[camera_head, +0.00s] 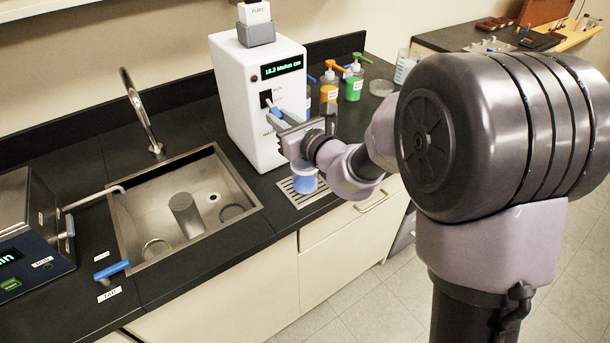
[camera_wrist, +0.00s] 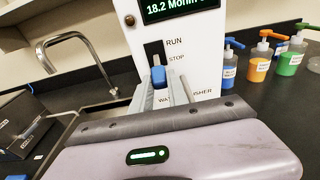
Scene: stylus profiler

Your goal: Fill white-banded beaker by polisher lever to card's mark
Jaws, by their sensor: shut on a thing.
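The white polisher (camera_head: 252,100) stands on the dark bench; its display reads 18.2 Mohm cm. Its blue lever (camera_wrist: 158,75) sits low in a dark slot, a little below the STOP label, with RUN above. My gripper (camera_wrist: 161,88) is shut on this lever. In the head view my gripper (camera_head: 279,114) reaches the polisher's front from the right. A beaker (camera_head: 305,183) showing blue stands on the drip tray (camera_head: 299,198) below, partly hidden by my arm. Its water level and any white band cannot be made out. A card (camera_head: 256,12) stands in a grey holder on the polisher; only its heading shows partly.
Left is a sink (camera_head: 150,214) with a tap (camera_head: 140,110) and a metal cylinder (camera_head: 186,214) inside. A blue-handled tap lever (camera_head: 112,269) is at the bench front. Pump bottles (camera_head: 353,82) and another beaker (camera_head: 405,66) stand behind my arm.

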